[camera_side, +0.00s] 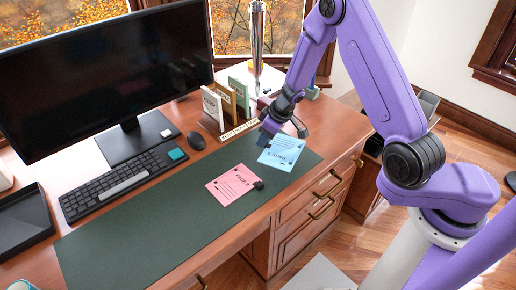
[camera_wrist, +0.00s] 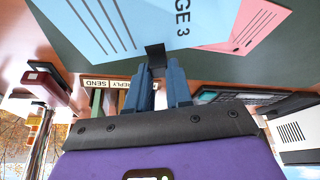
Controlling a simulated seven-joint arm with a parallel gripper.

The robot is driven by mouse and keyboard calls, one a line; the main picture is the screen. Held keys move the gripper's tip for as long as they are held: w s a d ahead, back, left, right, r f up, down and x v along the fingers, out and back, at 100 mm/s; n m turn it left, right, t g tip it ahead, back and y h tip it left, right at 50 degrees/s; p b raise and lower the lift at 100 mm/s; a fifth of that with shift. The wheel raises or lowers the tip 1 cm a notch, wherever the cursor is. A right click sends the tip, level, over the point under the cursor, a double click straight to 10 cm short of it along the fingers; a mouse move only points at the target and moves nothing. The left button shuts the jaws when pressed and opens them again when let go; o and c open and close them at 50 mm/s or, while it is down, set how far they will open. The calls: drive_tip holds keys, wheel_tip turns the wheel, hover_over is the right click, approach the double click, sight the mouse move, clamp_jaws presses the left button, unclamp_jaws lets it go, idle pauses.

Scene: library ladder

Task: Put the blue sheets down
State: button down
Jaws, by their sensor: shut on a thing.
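The blue sheets (camera_side: 283,154) are a light blue stack with printed lines and "PAGE 3", also large in the wrist view (camera_wrist: 165,15). A black clip (camera_wrist: 155,56) sits on their edge. My gripper (camera_side: 267,136) is shut on the blue sheets at the clip; its blue fingers also show in the wrist view (camera_wrist: 162,76). The sheets are over the right end of the dark green desk mat (camera_side: 125,228); I cannot tell how high. Pink sheets (camera_side: 230,185) with a black clip (camera_side: 258,185) lie on the mat to the left.
A sorter with white, brown and green dividers (camera_side: 238,97) and labels such as SEND and REPLY stands behind my gripper. A monitor (camera_side: 100,75), keyboard (camera_side: 122,183) and mouse (camera_side: 196,140) are left. A black tray (camera_side: 22,222) is far left. The mat's near-left part is clear.

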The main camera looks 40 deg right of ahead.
sight(271, 145)
drive_tip(key=w+f, duration=0.2)
drive_tip(key=f, duration=0.1)
drive_tip(key=shift+w+a+f, duration=0.1)
drive_tip(key=shift+w+f, duration=0.05)
drive_tip(key=shift+w, duration=0.2)
drive_tip(key=shift+w+f, duration=0.1)
drive_tip(key=shift+f, duration=1.5)
drive_tip(key=shift+f, duration=0.45)
drive_tip(key=c, duration=1)
unclamp_jaws()
drive_tip(key=shift+r, duration=0.1)
drive_tip(key=shift+r, duration=0.55)
drive_tip(key=v, duration=1.1)
drive_tip(key=shift+r, duration=0.3)
